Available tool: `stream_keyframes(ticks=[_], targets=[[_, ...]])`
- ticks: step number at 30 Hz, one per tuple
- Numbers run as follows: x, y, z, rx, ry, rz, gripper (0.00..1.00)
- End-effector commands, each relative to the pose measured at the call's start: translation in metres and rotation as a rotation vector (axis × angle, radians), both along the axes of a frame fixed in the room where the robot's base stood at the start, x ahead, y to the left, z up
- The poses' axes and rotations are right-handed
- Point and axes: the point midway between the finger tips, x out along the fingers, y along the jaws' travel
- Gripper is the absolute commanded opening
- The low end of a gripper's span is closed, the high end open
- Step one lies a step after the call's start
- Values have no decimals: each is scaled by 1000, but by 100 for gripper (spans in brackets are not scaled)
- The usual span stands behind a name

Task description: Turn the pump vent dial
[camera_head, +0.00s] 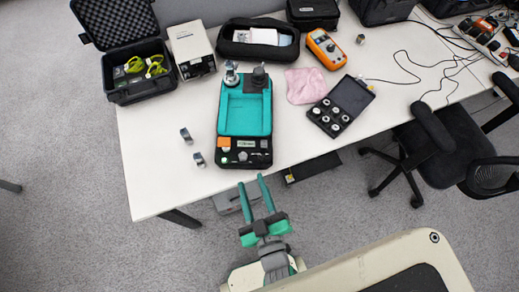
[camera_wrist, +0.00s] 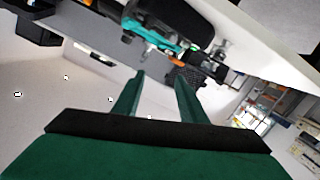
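The pump unit (camera_head: 226,115), a teal case with a black front panel, lies on the white table. Two upright fittings stand at its far end: a metallic one (camera_head: 231,74) and a dark knob (camera_head: 260,76). The front panel (camera_head: 244,158) carries small controls; I cannot tell which part is the vent dial. My gripper (camera_head: 252,182) is open and empty, its fingers pointing at the unit's near end, apart from it. In the wrist view, my gripper (camera_wrist: 160,79) shows its spread fingers below a teal edge of the unit (camera_wrist: 152,39). A dark ribbed part (camera_wrist: 184,77) shows by the right finger.
Two small metal pieces (camera_head: 186,135) lie left of the unit. A pink cloth (camera_head: 305,86), an orange meter (camera_head: 326,48) and an open black case of round parts (camera_head: 341,106) lie to the right. An open black case (camera_head: 109,29) stands far left. A black chair (camera_head: 445,150) stands at right.

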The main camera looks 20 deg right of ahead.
Motion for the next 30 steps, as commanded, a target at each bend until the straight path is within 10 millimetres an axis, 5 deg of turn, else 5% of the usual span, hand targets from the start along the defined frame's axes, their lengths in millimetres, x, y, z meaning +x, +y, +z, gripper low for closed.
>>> stream_keyframes(ticks=[6,15,22,30], targets=[[76,-48,39,-221,-93,-63,38],[152,-126,120,-438,-196,-275,38],[182,-185,191,-514,-249,-498,38],[182,-253,260,-489,-261,-795,38]])
